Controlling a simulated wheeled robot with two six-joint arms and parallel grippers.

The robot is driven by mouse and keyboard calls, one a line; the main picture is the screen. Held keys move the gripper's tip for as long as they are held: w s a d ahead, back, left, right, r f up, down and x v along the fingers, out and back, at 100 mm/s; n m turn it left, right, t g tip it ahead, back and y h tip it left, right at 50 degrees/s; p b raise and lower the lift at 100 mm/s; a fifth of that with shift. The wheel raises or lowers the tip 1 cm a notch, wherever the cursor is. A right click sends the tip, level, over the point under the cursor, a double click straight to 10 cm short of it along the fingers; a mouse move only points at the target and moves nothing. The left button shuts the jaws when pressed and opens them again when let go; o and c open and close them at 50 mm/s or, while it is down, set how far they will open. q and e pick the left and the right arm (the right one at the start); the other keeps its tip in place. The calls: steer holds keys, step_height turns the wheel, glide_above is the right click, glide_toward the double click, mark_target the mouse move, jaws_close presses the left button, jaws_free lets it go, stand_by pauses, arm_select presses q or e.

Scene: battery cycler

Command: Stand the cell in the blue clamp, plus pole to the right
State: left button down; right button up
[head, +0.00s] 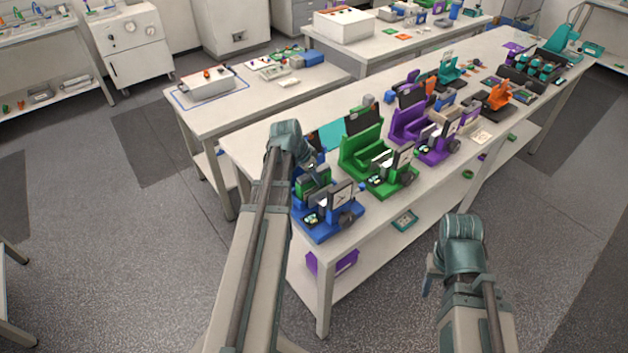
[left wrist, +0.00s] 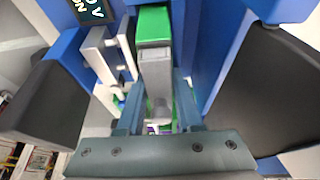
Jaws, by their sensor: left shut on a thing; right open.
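The blue clamp (head: 325,230) stands at the near left end of the long table, with a small dial panel (head: 342,195) on its front. My left gripper (head: 312,170) is over the clamp, shut on a green and grey cell (head: 314,184). In the left wrist view, the cell (left wrist: 154,52) sits between the fingers of my left gripper (left wrist: 157,108), with blue clamp walls (left wrist: 210,45) beside it. I cannot tell whether the cell touches the clamp's floor, and its pole marks are not readable. My right gripper (head: 431,274) is open and empty, off the table's front side.
A green clamp (head: 362,155) stands just right of the blue one, then a purple clamp (head: 412,122), with orange and teal ones further along. A lower shelf holds a purple box (head: 332,262). Free floor lies in front of the table.

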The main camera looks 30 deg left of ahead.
arm_select(q)
steer(key=shift+f, duration=0.1)
steer(key=c, duration=0.6)
jaws_free()
steer(key=shift+o, duration=0.2)
steer(key=shift+r, duration=0.2)
steer(key=shift+s+r+p, duration=0.2)
steer(key=shift+r+p, duration=0.35)
steer(key=shift+p, duration=0.05)
steer(key=p+v, duration=1)
steer(key=v, duration=0.1)
steer(key=shift+s, duration=0.1)
steer(key=shift+s+f, duration=0.1)
steer(key=shift+f, duration=0.05)
